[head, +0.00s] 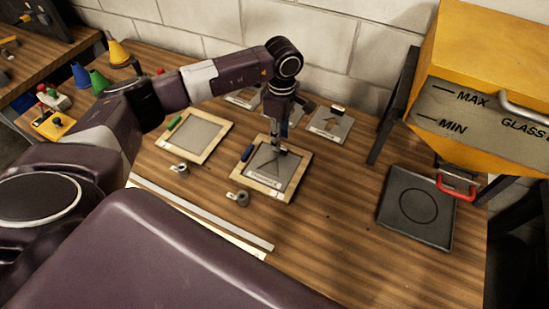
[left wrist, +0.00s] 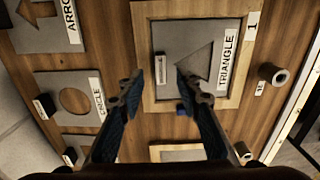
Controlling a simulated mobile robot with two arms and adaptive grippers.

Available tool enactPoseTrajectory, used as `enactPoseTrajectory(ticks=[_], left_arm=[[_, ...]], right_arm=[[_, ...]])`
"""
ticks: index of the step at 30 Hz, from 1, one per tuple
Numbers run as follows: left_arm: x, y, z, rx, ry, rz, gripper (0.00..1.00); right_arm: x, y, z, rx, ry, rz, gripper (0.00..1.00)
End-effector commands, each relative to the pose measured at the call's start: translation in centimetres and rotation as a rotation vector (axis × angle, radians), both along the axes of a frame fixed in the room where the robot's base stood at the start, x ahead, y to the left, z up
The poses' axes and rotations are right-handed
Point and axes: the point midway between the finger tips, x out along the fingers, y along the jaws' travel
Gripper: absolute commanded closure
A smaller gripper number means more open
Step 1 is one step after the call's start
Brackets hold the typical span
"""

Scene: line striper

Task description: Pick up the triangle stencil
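The triangle stencil (head: 284,174) is a grey plate with a triangle cut-out, lying in a wooden frame (head: 253,184) in the head view. In the left wrist view the stencil (left wrist: 172,38) has a white TRIANGLE label and a small dark grip block (left wrist: 161,76) at its edge. My left gripper (head: 281,147) is above the stencil. In the left wrist view my left gripper (left wrist: 157,86) is open, its fingertips apart on either side of the grip block. Contact cannot be told. My right gripper is not in view.
A second wooden frame (head: 219,146) lies left of the first. Other stencils lie by the wall, including circle (left wrist: 50,88) and arrow (left wrist: 62,38). A yellow hopper (head: 480,60) and black tray (head: 427,232) stand right. Bare tabletop lies between.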

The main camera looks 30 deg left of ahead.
Motion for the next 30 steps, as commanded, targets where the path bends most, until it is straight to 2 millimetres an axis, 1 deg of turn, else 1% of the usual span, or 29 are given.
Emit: enactPoseTrajectory(ticks=[1,3,6,8,15,16,17,24,30], left_arm=[[-0.3,-0.2,-0.3,-0.001,0.007,0.000,0.68],[-0.3,-0.2,-1.3,0.000,0.006,0.000,0.68],[-0.2,-0.3,-2.7,-0.001,0.004,0.001,0.68],[-0.2,-0.3,-3.2,-0.001,0.002,0.000,0.68],[-0.1,-0.2,-3.6,-0.001,0.001,0.000,0.68],[-0.1,-0.2,-3.6,-0.002,0.001,0.000,0.69],[-0.1,-0.2,-3.6,-0.002,0.001,0.000,0.72],[-0.1,-0.2,-3.5,-0.002,0.001,0.000,0.99],[-0.1,-0.2,-3.5,-0.002,0.000,0.000,1.00]], right_arm=[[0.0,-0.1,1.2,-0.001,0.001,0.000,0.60],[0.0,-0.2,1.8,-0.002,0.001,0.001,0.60],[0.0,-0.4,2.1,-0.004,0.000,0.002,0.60],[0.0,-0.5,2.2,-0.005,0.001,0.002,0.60],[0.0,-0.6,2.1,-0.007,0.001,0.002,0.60],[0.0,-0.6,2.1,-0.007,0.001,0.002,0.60],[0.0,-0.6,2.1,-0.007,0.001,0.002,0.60],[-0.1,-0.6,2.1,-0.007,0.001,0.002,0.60],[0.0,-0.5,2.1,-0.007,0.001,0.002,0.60]])
